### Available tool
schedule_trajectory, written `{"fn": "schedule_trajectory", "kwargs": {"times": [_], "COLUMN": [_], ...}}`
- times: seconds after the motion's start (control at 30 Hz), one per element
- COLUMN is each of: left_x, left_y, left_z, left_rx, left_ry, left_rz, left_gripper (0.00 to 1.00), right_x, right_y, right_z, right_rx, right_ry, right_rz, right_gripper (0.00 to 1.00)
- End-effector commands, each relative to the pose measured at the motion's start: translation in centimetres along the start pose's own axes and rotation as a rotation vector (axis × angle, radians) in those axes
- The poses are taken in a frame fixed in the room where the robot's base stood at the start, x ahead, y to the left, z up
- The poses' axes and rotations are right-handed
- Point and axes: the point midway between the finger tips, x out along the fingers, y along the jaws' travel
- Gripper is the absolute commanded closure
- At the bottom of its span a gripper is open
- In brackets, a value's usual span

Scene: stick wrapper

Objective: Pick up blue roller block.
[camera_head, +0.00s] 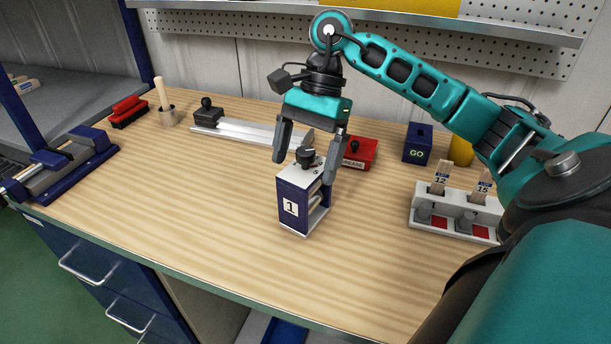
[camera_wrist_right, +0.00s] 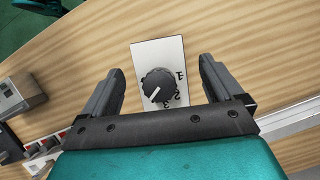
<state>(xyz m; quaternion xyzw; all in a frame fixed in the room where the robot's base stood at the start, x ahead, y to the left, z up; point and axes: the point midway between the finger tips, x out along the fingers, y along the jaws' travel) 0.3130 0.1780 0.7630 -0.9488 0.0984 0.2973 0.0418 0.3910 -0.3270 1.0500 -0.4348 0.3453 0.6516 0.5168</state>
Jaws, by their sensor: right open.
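A dark blue block (camera_head: 293,205) with a white label "1", a pale top plate and a black dial knob stands upright on the workbench. In the right wrist view its top plate (camera_wrist_right: 158,52) and knob (camera_wrist_right: 158,88) with numbers around it lie between my fingers. My right gripper (camera_head: 304,170) is open, pointing down, with its fingers on either side of the block's top. I cannot tell whether they touch it. At the far left, a dark blue fixture (camera_head: 103,157) carries grey and blue parts. My left gripper is not in view.
Behind the block lie a silver rail (camera_head: 245,132) with a black knob and a red box (camera_head: 362,153). A blue GO box (camera_head: 417,145) and a grey rack (camera_head: 455,205) with numbered sticks stand right. The front middle bench (camera_head: 200,220) is clear.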

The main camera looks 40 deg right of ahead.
Motion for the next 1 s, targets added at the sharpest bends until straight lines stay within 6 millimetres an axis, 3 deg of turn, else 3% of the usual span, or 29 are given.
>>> {"fn": "schedule_trajectory", "kwargs": {"times": [0.13, 0.4, 1.0], "left_x": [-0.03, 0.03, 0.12], "left_y": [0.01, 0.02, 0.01], "left_z": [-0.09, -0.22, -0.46], "left_rx": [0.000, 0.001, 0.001], "left_ry": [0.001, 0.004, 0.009], "left_rz": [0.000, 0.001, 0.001], "left_gripper": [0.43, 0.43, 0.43], "right_x": [1.47, 1.65, 1.61], "right_y": [0.03, 0.01, 0.01], "right_z": [0.04, 0.02, 0.02], "right_rx": [-0.001, -0.001, -0.001], "right_ry": [0.000, 0.001, 0.001], "right_rz": [0.001, 0.000, 0.000], "right_gripper": [0.06, 0.08, 0.66]}}
